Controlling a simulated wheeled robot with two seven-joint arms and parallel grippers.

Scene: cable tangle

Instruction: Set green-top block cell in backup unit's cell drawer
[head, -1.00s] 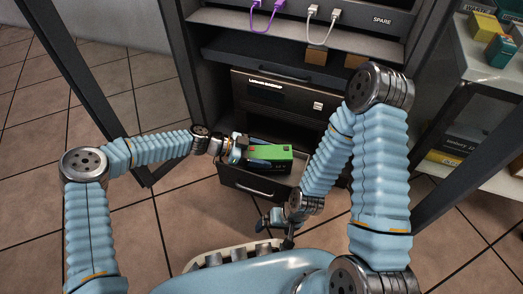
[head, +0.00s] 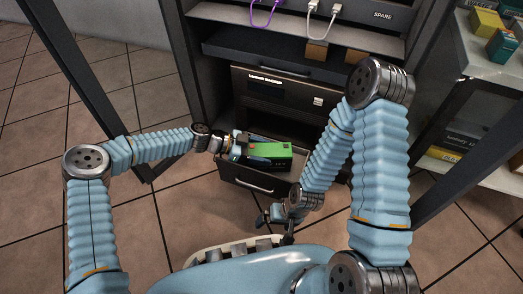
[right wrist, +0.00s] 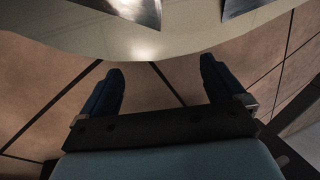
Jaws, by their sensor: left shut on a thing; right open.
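The green-top block cell (head: 278,149) has a bright green top with a small red mark, and a dark body. My left gripper (head: 256,152) is shut on its left part, with one dark finger along its near side. The cell drawer (head: 252,185) is pulled out at the bottom of the backup unit (head: 282,90), a dark box in the rack. The cell is over the drawer; whether it touches the drawer floor cannot be told. My right gripper (head: 275,218) is low, in front of the drawer and to its right; in the right wrist view (right wrist: 160,90) its fingers are apart and empty.
Purple (head: 264,17) and white cables (head: 322,30) hang from the rack shelf above. A shelf with boxes (head: 487,22) stands at the right. Dark rack posts (head: 90,90) flank the rack. Tiled floor (head: 200,235) lies open in front.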

